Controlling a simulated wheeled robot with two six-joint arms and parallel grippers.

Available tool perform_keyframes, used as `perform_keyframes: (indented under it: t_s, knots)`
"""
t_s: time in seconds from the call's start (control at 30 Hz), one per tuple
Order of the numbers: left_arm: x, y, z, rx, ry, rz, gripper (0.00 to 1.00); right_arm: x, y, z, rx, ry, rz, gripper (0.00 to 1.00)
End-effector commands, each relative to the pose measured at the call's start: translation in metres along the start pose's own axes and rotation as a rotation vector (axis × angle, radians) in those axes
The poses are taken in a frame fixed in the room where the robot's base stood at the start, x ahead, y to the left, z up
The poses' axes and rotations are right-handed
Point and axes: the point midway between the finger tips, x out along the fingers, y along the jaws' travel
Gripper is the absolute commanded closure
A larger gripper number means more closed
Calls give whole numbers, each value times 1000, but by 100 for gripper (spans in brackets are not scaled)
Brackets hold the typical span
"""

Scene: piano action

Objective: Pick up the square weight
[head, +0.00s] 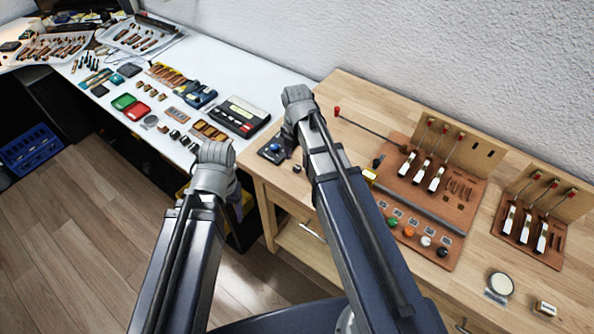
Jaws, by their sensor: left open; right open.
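I cannot tell for sure which piece is the square weight. A small dark cube (297,168) sits on the wooden bench, just left of my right arm. A small metallic block (545,308) lies at the bench's lower right. My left gripper (214,153) is above the gap by the white table's front edge, open, with no object seen in it. My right gripper (297,95) is above the bench's back left corner, open, with no object seen in it. The grippers' own wrists hide most of their fingers.
A dark pad with a blue ball (272,150) lies beside the cube. A brown board (440,190) with levers and coloured knobs, a smaller lever board (530,245) and a round disc (501,284) occupy the wooden bench (470,300). The white table (80,100) holds many small parts.

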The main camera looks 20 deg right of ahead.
Motion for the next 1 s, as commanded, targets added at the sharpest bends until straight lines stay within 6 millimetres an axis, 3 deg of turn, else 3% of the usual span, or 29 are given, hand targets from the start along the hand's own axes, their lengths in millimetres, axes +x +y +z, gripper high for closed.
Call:
perform_keyframes:
  t_s: [0.3,0.63,1.0]
  knots:
    - [43,4,-2,0,0,0,33,43,3,6,0,0,0,38]
    - [45,4,-3,0,0,0,33,45,3,6,0,0,0,38]
    - [45,4,-3,0,0,0,33,45,3,6,0,0,0,78]
